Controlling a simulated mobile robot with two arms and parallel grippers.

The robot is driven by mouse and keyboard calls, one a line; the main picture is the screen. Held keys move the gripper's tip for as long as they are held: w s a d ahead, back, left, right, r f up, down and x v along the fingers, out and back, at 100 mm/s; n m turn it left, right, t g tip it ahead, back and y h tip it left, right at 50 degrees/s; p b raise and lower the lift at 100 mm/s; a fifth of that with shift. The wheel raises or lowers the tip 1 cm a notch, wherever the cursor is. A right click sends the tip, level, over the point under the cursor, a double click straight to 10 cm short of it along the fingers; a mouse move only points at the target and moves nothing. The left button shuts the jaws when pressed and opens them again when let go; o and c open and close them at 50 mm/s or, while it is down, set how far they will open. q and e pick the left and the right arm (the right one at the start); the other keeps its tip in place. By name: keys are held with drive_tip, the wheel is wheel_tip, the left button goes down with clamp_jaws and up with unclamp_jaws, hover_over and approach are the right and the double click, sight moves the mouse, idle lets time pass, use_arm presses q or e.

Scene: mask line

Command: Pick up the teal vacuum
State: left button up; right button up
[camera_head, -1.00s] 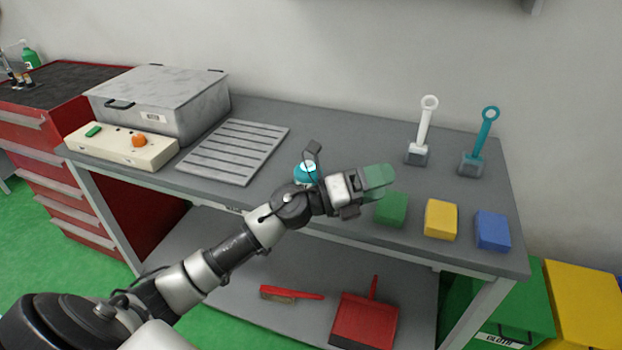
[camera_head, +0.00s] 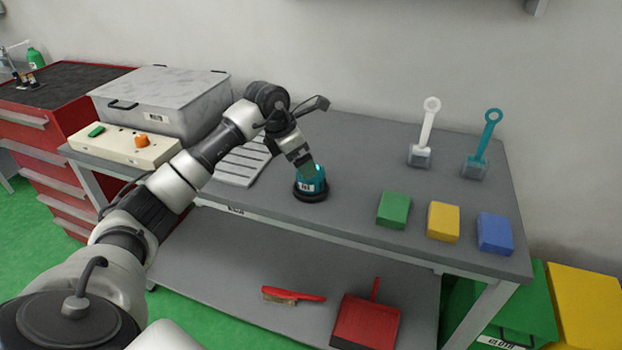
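A round teal thing (camera_head: 316,182) with a white label and a black base stands on the grey workbench. A teal tool (camera_head: 488,132) with a ring handle stands upright on a grey block at the back right. The frame does not show for certain which of the two is the teal vacuum. My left gripper (camera_head: 309,166) points down at the round teal thing from above and covers part of its top. Its greenish tips are small and partly hidden, so touching and finger opening cannot be told. It is far left of the teal ring-handled tool. My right gripper is out of view.
A white ring-handled tool (camera_head: 426,136) stands left of the teal one. Green (camera_head: 393,210), yellow (camera_head: 443,222) and blue (camera_head: 494,234) blocks lie near the front edge. A grey lidded box (camera_head: 165,95) and a cream control panel (camera_head: 120,146) stand left. The bench's back middle is clear.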

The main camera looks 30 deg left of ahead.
use_arm(q)
drive_tip(key=x, duration=0.2)
drive_tip(key=p+x, duration=0.1)
drive_tip(key=x, duration=0.4)
drive_tip(key=shift+w+f, duration=0.15)
drive_tip(key=shift+w, duration=0.3)
drive_tip(key=shift+c, duration=0.2)
drive_tip(key=c, duration=1)
drive_tip(key=shift+r, duration=0.25)
drive_tip(key=shift+c, duration=0.2)
drive_tip(key=shift+r, duration=0.25)
drive_tip(key=r, duration=0.3)
drive_tip(key=shift+d+r+b, duration=0.3)
drive_tip(key=shift+d+b, duration=0.05)
drive_tip(key=shift+b, duration=0.05)
drive_tip(key=d+r+b, duration=0.1)
drive_tip(key=d+r, duration=0.5)
drive_tip(key=d, duration=0.5)
drive_tip(key=shift+r, duration=0.3)
